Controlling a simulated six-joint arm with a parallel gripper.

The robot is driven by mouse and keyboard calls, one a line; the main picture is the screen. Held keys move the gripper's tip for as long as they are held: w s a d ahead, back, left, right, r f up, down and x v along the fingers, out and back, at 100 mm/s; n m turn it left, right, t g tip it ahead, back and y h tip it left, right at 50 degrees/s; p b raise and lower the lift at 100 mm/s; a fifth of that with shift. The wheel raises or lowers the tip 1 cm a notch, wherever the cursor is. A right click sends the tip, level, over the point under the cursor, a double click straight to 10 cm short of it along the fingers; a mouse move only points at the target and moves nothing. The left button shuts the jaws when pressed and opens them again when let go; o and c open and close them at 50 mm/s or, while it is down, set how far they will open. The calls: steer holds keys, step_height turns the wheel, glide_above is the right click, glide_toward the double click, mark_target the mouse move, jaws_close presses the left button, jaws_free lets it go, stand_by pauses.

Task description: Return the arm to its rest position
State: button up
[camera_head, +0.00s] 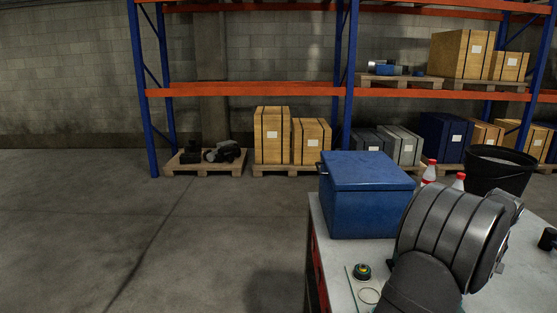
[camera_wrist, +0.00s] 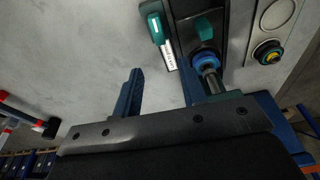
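My gripper (camera_wrist: 161,80) shows in the wrist view with its two blue fingers apart. Only bare grey worktop shows between them, so it is open and empty. In the head view my dark arm fills the lower right, over the worktop (camera_head: 338,265), and the gripper is hidden.
A blue lidded box (camera_head: 366,205) stands on the worktop, with red-capped bottles (camera_head: 429,173) and a black bucket (camera_head: 498,168) behind. A small round part (camera_head: 362,271) and thin ring (camera_head: 369,296) lie near the front. The floor at left is clear; racks stand behind.

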steer(key=shift+f, duration=0.45)
stand_by(0.3)
